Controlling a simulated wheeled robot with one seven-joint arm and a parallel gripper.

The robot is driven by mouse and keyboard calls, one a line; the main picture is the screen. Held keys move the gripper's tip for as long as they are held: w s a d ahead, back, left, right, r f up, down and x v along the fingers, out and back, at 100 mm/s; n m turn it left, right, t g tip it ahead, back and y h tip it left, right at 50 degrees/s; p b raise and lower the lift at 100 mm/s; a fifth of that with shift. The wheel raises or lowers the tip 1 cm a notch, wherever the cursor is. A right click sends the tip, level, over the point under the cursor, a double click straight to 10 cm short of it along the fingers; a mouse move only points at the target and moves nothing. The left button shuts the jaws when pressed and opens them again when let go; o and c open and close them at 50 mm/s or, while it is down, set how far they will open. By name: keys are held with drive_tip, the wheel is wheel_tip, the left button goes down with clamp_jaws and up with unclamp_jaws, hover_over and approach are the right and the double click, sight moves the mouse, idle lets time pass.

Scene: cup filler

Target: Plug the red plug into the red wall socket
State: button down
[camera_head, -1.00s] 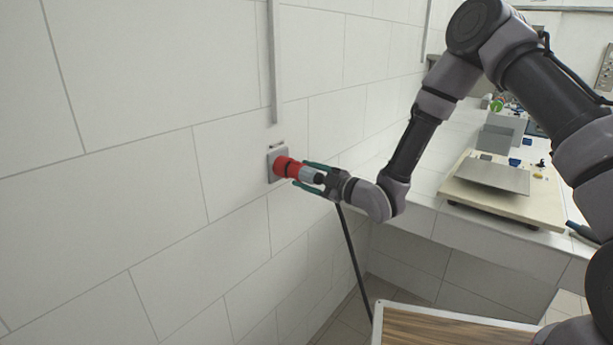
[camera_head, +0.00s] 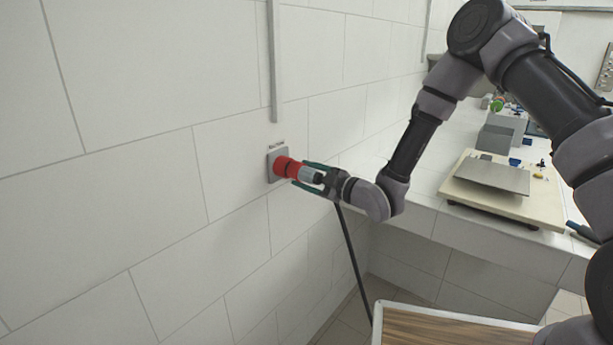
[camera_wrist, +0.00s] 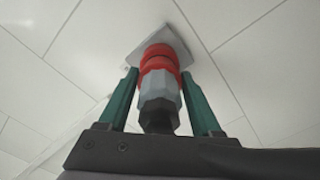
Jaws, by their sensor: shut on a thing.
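The red wall socket (camera_head: 281,166) sits on a grey plate on the white tiled wall, left of my gripper in the head view. The plug, with a red front (camera_head: 293,168) and a grey body (camera_head: 308,175), is in line with the socket and meets it with no visible gap. In the wrist view, the plug's grey body (camera_wrist: 158,88) stands between the green fingers of my gripper (camera_wrist: 160,92), with the red parts (camera_wrist: 160,57) against the wall plate (camera_wrist: 180,42). My gripper (camera_head: 309,174) is shut on the plug. How deep the plug sits is hidden.
A black cable (camera_head: 354,260) hangs below my gripper. A vertical grey conduit (camera_head: 274,60) runs down the wall above the socket. A tiled counter (camera_head: 425,200) with a pale board (camera_head: 500,203) stands at right, and a wood-topped surface (camera_head: 450,328) is at lower right.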

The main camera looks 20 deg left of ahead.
drive_tip(key=shift+w+a, duration=0.15)
drive_tip(key=shift+a, duration=0.2)
unclamp_jaws()
drive_tip(key=v, duration=1.1)
drive_tip(key=shift+w, duration=0.15)
